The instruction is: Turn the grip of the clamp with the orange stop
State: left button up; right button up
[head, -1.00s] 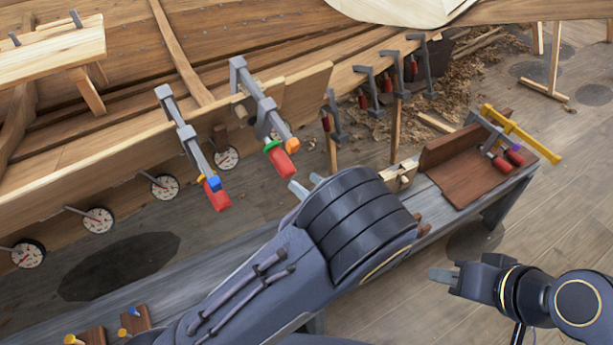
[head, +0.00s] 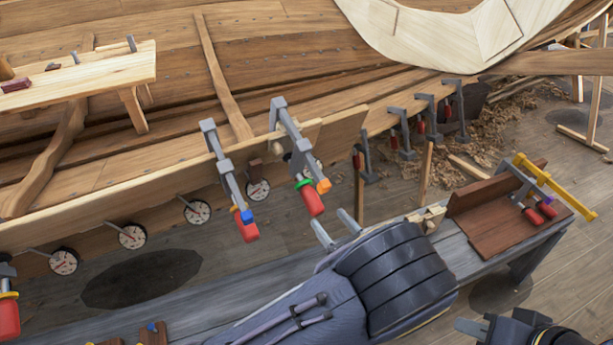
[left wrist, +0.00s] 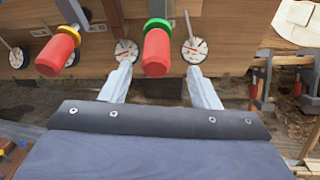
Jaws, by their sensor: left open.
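The clamp with the orange stop (head: 323,186) hangs on the hull's plank edge, bar slanting down to the right. Its red grip (head: 312,202) has a green ring at its top; the grip also shows in the left wrist view (left wrist: 157,52). My left gripper (head: 329,217) is open and empty just below the grip's end. In the left wrist view its two fingers (left wrist: 159,70) stand apart on either side of the grip's lower part; I cannot tell whether they touch it. My right gripper (head: 468,327) is partly in view at the bottom right, its jaw state unclear.
A clamp with a blue stop (head: 247,216) hangs close on the left. Round dials (head: 197,211) line the plank below. Several more clamps (head: 427,115) hang farther right. A grey bench (head: 270,280) runs beneath my left arm, with a brown board and a yellow-barred clamp (head: 555,186) at its right end.

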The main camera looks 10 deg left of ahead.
aim_at(311, 200)
pick_arm(q)
jog(key=shift+s+a+r+n+t+h+p, duration=0.15)
jog(key=shift+a+r+n+t+h+p, duration=0.35)
jog(key=shift+n+h+p, duration=0.4)
jog(key=shift+a+f+n+t+h+p, duration=0.35)
jog(key=shift+a+n+t+h+p, duration=0.05)
jog(key=shift+a+n+h+p, duration=0.1)
jog(key=p+x, duration=0.1)
jog(key=x, duration=0.6)
jog(key=shift+w+a+f, duration=0.1)
jog(key=shift+w+a, duration=0.05)
jog(key=shift+w, duration=0.1)
pick_arm(e)
notch_tip(311, 200, up, 5)
jog(key=shift+r, duration=0.15)
pick_arm(q)
jog(key=shift+c, duration=0.5)
jog(key=c, duration=0.9)
jog(key=shift+y, duration=0.3)
jog(key=shift+m+g+y+p, duration=0.5)
jog(key=shift+m+g+y, duration=0.2)
jog(key=shift+m+g, duration=0.3)
jog(key=shift+s+m+g+y, duration=0.1)
jog(key=shift+m+g+y, duration=0.6)
jog(key=shift+m+y, duration=0.5)
pick_arm(e)
jog(key=shift+r, duration=0.4)
